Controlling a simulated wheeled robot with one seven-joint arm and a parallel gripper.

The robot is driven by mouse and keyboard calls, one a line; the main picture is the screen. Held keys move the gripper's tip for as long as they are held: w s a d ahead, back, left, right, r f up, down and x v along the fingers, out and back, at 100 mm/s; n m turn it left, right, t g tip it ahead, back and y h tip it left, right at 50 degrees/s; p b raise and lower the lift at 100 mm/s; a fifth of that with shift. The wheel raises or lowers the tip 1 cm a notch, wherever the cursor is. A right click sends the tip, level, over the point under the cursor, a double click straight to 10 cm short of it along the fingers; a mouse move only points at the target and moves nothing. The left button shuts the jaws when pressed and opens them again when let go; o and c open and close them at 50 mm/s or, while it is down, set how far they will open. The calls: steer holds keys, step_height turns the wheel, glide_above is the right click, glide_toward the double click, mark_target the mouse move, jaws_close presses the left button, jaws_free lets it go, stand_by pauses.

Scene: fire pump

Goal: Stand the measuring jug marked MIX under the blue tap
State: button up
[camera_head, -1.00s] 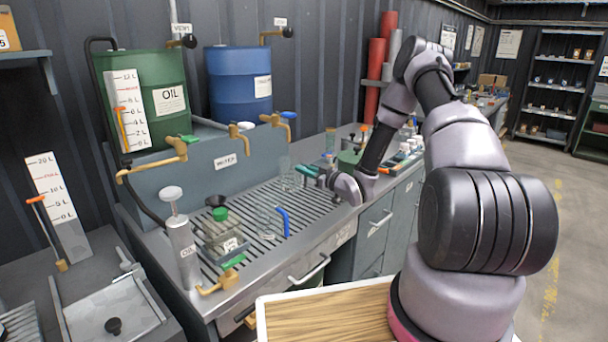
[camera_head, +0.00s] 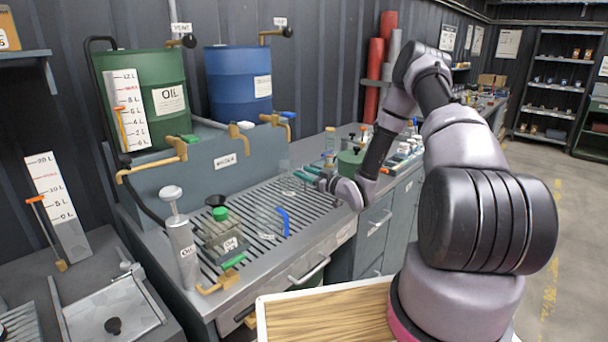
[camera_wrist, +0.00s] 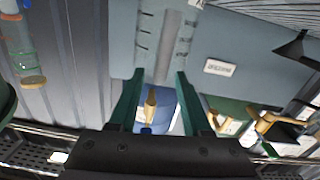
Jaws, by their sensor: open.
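A clear measuring jug with a blue handle (camera_head: 283,222) stands on the slotted drain top; its label is too small to read. A second clear vessel (camera_head: 288,182) stands behind it, left of my gripper. The blue tap (camera_head: 272,120) is a brass tap with a blue lever below the blue drum. My gripper (camera_head: 318,178) is open, low over the right part of the drain top. In the wrist view its green fingers (camera_wrist: 155,82) are apart, with dark tick marks of a clear vessel (camera_wrist: 164,42) at and beyond the tips. I cannot tell whether it is between them.
A blue drum (camera_head: 238,85) and a green OIL drum (camera_head: 150,105) stand on the raised stand (camera_head: 210,175). An OIL pump cylinder (camera_head: 182,240) and a green-capped can (camera_head: 222,232) crowd the left front. Small items line the counter to the right.

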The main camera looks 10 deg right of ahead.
steer(key=v, duration=1.1)
steer(key=w+d+r+m+g+h, duration=0.1)
steer(key=w+d+r+h, duration=0.15)
steer(key=r, duration=0.25)
steer(key=w+d+r+g+h, duration=0.1)
steer(key=d+r+g+h, duration=0.1)
steer(key=r+h, duration=0.25)
steer(key=s+d+r+m+g+h, duration=0.1)
steer(key=s+d+r+m+h, duration=0.1)
steer(key=r, duration=0.4)
steer(key=s+d+r+m+h, duration=0.1)
steer(key=s+r+m, duration=0.15)
steer(key=r, duration=0.35)
steer(key=s+a+r+m+g+h, duration=0.15)
steer(key=s+r+m, duration=0.25)
steer(key=s+r, duration=0.7)
steer(key=s+a+r+m+g+y, duration=0.1)
steer(key=s+a, duration=0.2)
steer(key=s, duration=0.6)
steer(key=s+a+r+m+g+y, duration=0.1)
steer(key=s+a, duration=0.3)
steer(key=s, duration=0.5)
steer(key=shift+s+r+m+y, duration=0.25)
steer(key=shift+r+m+y, duration=0.1)
steer(key=shift+r+y, duration=0.35)
